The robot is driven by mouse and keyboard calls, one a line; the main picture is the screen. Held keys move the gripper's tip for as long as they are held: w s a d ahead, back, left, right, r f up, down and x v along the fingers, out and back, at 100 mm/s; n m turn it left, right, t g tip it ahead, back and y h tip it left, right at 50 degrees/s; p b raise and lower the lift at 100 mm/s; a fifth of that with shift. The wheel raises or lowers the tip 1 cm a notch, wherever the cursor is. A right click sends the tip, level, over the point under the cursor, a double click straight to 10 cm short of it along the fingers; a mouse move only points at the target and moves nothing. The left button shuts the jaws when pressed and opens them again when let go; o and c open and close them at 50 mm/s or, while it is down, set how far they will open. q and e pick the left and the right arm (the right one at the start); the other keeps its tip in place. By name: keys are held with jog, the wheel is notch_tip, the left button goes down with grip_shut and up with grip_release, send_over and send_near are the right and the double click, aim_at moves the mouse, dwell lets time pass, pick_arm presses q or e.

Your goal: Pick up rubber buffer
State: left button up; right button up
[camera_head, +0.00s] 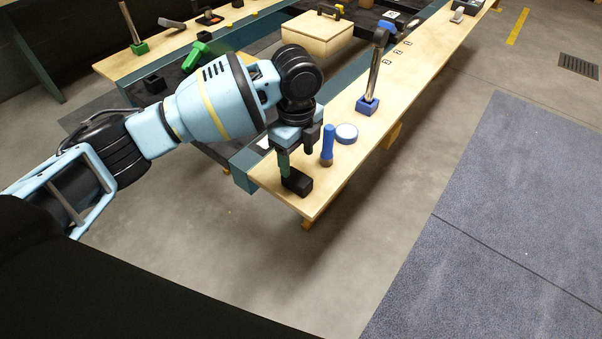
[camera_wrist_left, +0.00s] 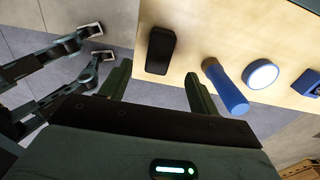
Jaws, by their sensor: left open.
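The rubber buffer appears to be the black block (camera_head: 297,182) lying at the near end of the long wooden board. In the left wrist view the black block (camera_wrist_left: 161,52) lies on the pale wood, just beyond the fingertips and between their lines. My left gripper (camera_head: 297,160) points down over the block, with its fingers apart. In the left wrist view my left gripper (camera_wrist_left: 159,88) is open, with nothing between its fingers. In the head view one finger overlaps the block's far side, so I cannot tell whether they touch.
A blue-handled tool (camera_head: 327,146) stands close beside the gripper, with a white-topped blue disc (camera_head: 346,134) behind it. A blue clamp-like holder (camera_head: 367,106) stands farther along the board (camera_head: 400,88). A wooden box (camera_head: 318,36) stands beyond. The floor at right is clear.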

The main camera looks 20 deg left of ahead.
aim_at(297, 176)
pick_arm(q)
jog(key=shift+s+f, duration=0.1)
jog(key=shift+s, duration=0.1)
jog(key=shift+s+f, duration=0.1)
jog(key=shift+f, duration=1.1)
jog(key=shift+w+f, duration=0.15)
jog(key=shift+f, duration=1.15)
jog(key=shift+w+f, duration=0.1)
jog(key=shift+f, duration=1.15)
pick_arm(e)
jog(key=shift+s+f, duration=0.35)
jog(key=shift+s, duration=0.2)
pick_arm(q)
jog(key=c, duration=1.1)
pick_arm(e)
jog(key=shift+s, duration=0.25)
